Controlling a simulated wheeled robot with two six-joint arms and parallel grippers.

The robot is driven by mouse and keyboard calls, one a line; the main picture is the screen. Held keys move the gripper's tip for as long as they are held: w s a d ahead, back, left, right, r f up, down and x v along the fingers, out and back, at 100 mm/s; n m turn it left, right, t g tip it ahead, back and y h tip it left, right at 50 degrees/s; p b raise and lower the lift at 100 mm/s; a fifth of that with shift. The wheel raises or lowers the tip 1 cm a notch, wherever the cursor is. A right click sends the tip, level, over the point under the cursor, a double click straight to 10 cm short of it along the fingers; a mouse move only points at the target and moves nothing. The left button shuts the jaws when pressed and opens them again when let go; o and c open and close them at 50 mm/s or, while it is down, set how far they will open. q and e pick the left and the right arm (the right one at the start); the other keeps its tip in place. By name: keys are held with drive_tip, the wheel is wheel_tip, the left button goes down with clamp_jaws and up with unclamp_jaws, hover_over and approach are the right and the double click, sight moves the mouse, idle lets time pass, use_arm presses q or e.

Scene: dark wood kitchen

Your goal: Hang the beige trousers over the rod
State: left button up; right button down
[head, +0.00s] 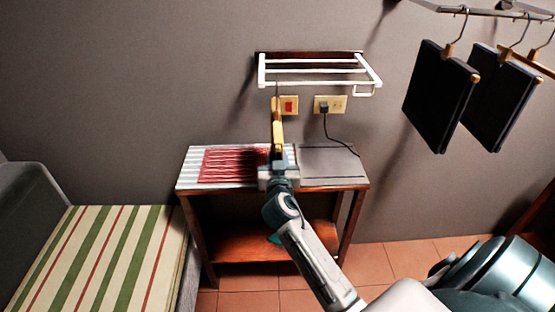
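My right arm reaches from the lower right to the middle of the view. Its gripper (278,168) is over the small table and appears shut on a wooden hanger (277,118). The hanger is seen edge-on, upright, with its thin hook pointing up in front of the wall. I cannot make out beige trousers anywhere; any cloth on this hanger is too narrow to tell. The metal rod (480,12) is at the top right, partly cut off by the frame. Dark folded trousers (438,97) and a second dark pair (500,100) hang there. My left gripper is not in view.
The small table (340,183) stands against the wall, with a red striped cloth (228,165) on top. A white wall rack (318,72) is above it. Sockets with a plug and cord (324,108) sit below the rack. A striped bench (95,255) is at left.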

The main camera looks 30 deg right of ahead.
idle(0.4)
drive_tip(key=c, duration=1)
unclamp_jaws()
drive_tip(key=shift+c, duration=0.2)
drive_tip(key=shift+f, duration=0.15)
drive_tip(key=b+v, duration=0.3)
drive_tip(key=v, duration=0.8)
drive_tip(key=shift+b, duration=0.35)
